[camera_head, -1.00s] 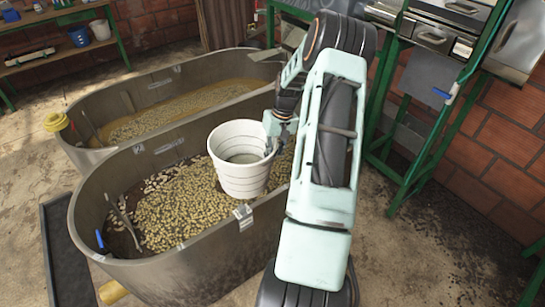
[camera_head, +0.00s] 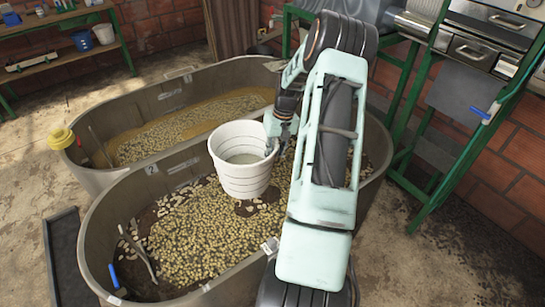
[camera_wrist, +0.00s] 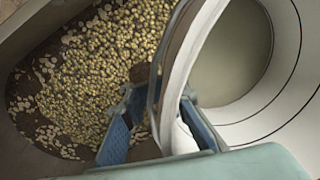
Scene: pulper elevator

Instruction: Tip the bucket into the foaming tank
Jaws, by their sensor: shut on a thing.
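A white ribbed bucket (camera_head: 240,180) hangs upright above the near tank (camera_head: 95,255), close to the wall between the two tanks. My gripper (camera_head: 273,138) is shut on the right side of its rim. In the wrist view my gripper's blue fingers (camera_wrist: 160,125) straddle the rim of the bucket (camera_wrist: 290,110). Its inside looks pale grey; I cannot tell what it holds. The near tank holds pale beans over dark wet patches. The far tank (camera_head: 210,78) holds beans with a yellow-brown, foamy-looking layer along its back.
A yellow object (camera_head: 61,138) sits on the far tank's left rim. A blue-handled tool (camera_head: 113,275) leans inside the near tank. A green metal stand (camera_head: 425,165) is close on the right. A shelf (camera_head: 60,60) with small buckets stands back left.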

